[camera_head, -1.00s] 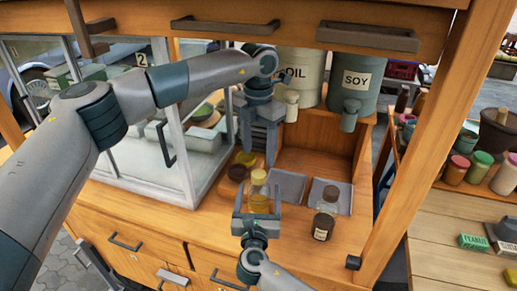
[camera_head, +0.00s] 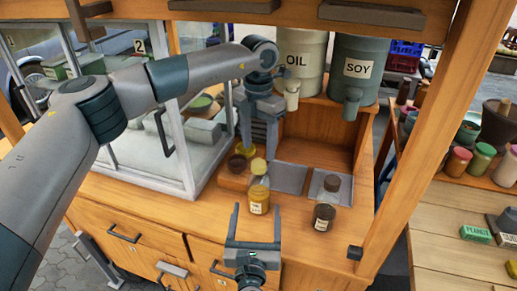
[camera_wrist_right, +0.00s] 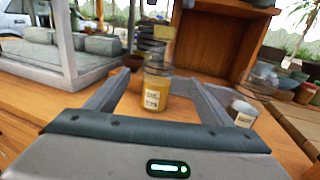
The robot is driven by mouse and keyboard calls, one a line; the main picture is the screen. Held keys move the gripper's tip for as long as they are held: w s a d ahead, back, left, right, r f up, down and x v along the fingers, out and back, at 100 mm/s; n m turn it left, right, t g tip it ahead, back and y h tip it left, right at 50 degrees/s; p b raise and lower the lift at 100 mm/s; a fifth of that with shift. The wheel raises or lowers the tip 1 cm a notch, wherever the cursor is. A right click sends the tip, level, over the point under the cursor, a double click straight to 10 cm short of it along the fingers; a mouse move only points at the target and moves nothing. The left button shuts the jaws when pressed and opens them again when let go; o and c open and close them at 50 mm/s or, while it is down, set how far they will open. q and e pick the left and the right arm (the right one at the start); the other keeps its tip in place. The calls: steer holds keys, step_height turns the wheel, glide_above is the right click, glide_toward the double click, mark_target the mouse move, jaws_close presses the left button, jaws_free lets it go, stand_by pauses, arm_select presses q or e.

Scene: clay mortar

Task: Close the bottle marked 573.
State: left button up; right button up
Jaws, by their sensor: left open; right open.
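A clear bottle with yellow contents (camera_head: 258,197) stands upright on the wooden counter. Its label in the right wrist view (camera_wrist_right: 153,98) is small and seems to read 573.
A dark labelled jar (camera_head: 323,217) stands to the right, with a brown round piece (camera_head: 332,183) behind it at a grey tray (camera_head: 318,191). Another grey tray (camera_head: 289,180) lies left of that. OIL (camera_head: 300,62) and SOY (camera_head: 357,70) containers stand behind. A glass case (camera_head: 140,150) bounds the left.

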arm_select(q)
steer(key=shift+f+b, duration=0.35)
steer(key=shift+f, duration=0.15)
arm_select(e)
steer(key=s, duration=0.5)
steer(key=shift+s+a, duration=0.2)
steer(key=shift+s, duration=0.2)
